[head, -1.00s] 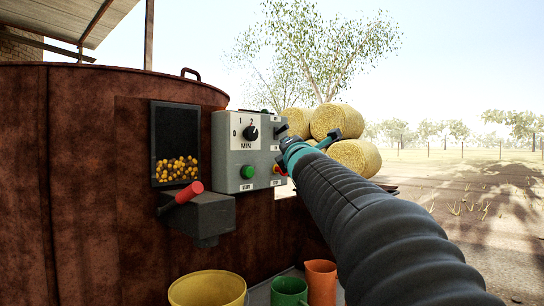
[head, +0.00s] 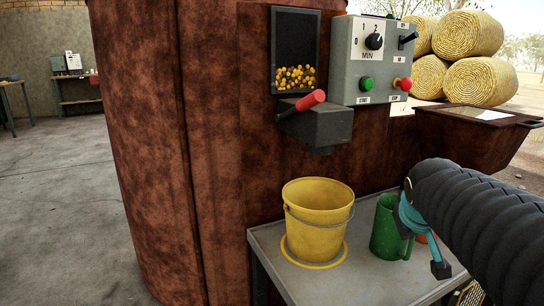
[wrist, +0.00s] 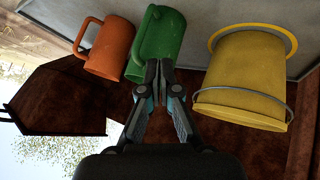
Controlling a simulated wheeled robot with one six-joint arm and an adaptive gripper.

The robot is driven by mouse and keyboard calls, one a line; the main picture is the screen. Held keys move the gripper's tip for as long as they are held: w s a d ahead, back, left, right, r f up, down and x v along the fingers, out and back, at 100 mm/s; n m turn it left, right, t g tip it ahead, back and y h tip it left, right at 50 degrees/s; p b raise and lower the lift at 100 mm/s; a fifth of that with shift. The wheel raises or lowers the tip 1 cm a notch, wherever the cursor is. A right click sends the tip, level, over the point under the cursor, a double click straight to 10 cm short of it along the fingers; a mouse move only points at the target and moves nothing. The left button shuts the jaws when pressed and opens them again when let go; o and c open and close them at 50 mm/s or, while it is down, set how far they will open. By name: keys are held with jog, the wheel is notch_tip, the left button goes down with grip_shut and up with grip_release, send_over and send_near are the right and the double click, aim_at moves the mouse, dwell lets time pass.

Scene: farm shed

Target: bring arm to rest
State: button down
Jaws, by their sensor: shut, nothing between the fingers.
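My gripper (wrist: 160,68) is shut and empty, its two fingers together in the wrist view. In that view the fingertips overlap the lower part of the green jug (wrist: 164,37); I cannot tell the gap between them. In the head view my gripper (head: 439,268) is partly hidden by my dark ribbed arm, at the right by the green jug (head: 386,232). The arm covers most of the orange jug (head: 422,238) there. The orange jug (wrist: 111,47) shows fully in the wrist view, which looks upside down.
A yellow bucket (head: 318,208) stands on a grey table (head: 372,280) beside the green jug. Behind is a rusty tank (head: 205,130) with a red-handled chute (head: 318,125) and a grey control box (head: 370,60). Open concrete floor (head: 60,200) lies at left.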

jog(key=s+a+f+g+y+p, duration=0.1)
jog(key=s+a+f+p, duration=0.1)
jog(key=s+a, duration=0.4)
jog(key=s+a+f+m+g+y+p, duration=0.1)
jog(key=s+a, duration=0.4)
jog(key=s, duration=0.6)
notch_tip(320, 180, down, 2)
jog(key=shift+s+a+f+y+p, duration=0.2)
jog(key=shift+a+y+p, duration=0.15)
jog(key=shift+y, duration=0.25)
